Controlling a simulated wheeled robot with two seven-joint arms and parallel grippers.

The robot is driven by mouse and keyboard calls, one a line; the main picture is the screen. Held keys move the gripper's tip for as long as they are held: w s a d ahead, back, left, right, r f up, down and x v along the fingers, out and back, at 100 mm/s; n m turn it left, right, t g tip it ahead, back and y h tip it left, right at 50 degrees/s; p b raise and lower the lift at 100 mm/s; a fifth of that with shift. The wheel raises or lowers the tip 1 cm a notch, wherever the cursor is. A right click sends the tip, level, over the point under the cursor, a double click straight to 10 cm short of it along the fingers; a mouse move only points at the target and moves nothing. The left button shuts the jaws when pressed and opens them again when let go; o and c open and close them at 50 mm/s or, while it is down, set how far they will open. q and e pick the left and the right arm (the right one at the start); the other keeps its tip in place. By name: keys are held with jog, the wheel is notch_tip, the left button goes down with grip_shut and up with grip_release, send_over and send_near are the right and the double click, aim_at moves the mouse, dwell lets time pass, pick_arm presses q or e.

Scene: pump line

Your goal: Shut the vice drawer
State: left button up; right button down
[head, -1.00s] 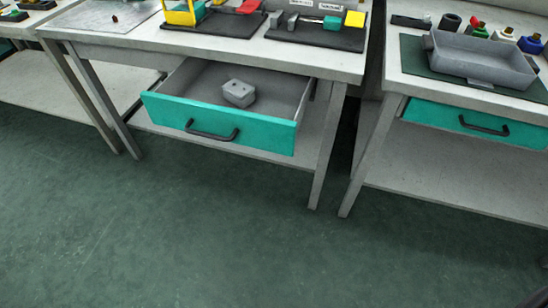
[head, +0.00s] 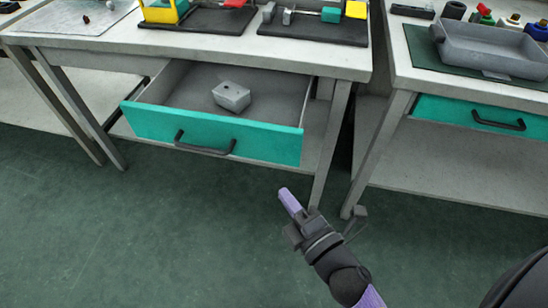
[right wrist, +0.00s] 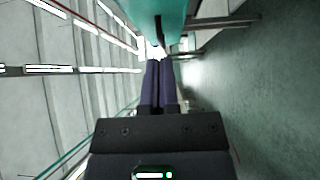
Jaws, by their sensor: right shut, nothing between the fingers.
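The vice drawer (head: 215,136) has a teal front and stands pulled out from under the middle bench. Its black bar handle (head: 205,144) is on the front. A grey block with a hole (head: 231,96) lies inside it. My right gripper (head: 289,200) is shut and empty, in front of and below the drawer's right end, apart from it in the head view. In the right wrist view its two purple fingers (right wrist: 158,75) lie together, and a teal panel (right wrist: 160,18) shows just beyond their tips. My left gripper is not in view.
The bench top (head: 230,50) carries black fixture boards with coloured parts. A right-hand bench holds a grey tray (head: 495,50) and a shut teal drawer (head: 480,116). Bench legs (head: 331,145) stand right of the open drawer. The green floor (head: 150,240) in front is clear.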

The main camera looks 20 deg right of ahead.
aim_at(268, 149)
jog(key=w, duration=0.5)
jog(key=w+d, duration=0.1)
jog(key=w, duration=0.2)
jog(key=shift+w+b, duration=0.3)
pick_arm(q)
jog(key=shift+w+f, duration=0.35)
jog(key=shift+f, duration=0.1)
pick_arm(e)
jog(key=shift+w+d, duration=0.25)
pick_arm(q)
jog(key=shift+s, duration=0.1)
